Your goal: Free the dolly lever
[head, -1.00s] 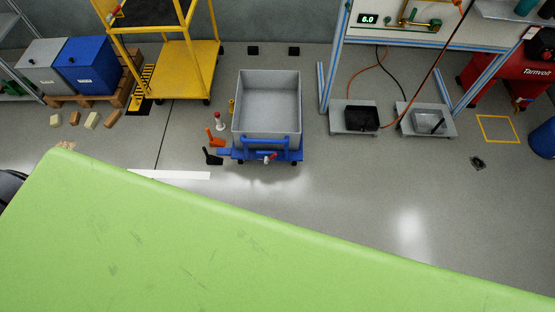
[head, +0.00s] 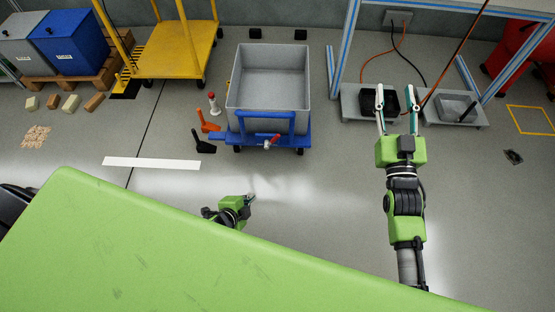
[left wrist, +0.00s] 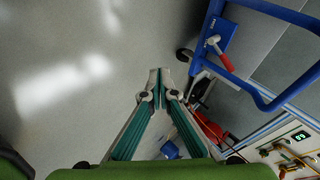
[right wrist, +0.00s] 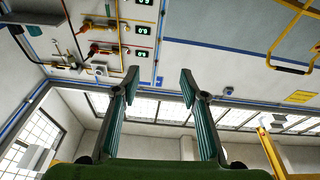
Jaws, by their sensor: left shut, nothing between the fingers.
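The blue dolly (head: 290,138) carries an open grey bin (head: 265,107) and has a blue push bar at its front. A lever with a red grip (head: 272,141) sits at the dolly's front edge. The lever (left wrist: 224,55) and blue bar (left wrist: 262,102) also show at the upper right of the left wrist view. My left gripper (head: 250,197) is low in front of the dolly, apart from it; its fingertips (left wrist: 158,76) are together and empty. My right gripper (head: 397,97) is open and empty, to the right of the dolly; its fingers (right wrist: 158,78) are spread. What jams the lever cannot be told.
Left of the dolly stand an orange pedal-like piece (head: 207,121), a black one (head: 203,144) and a red-topped white post (head: 212,103). A white strip (head: 150,162) lies on the floor. Platforms with a black tray (head: 370,100) are at right. Front floor is clear.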

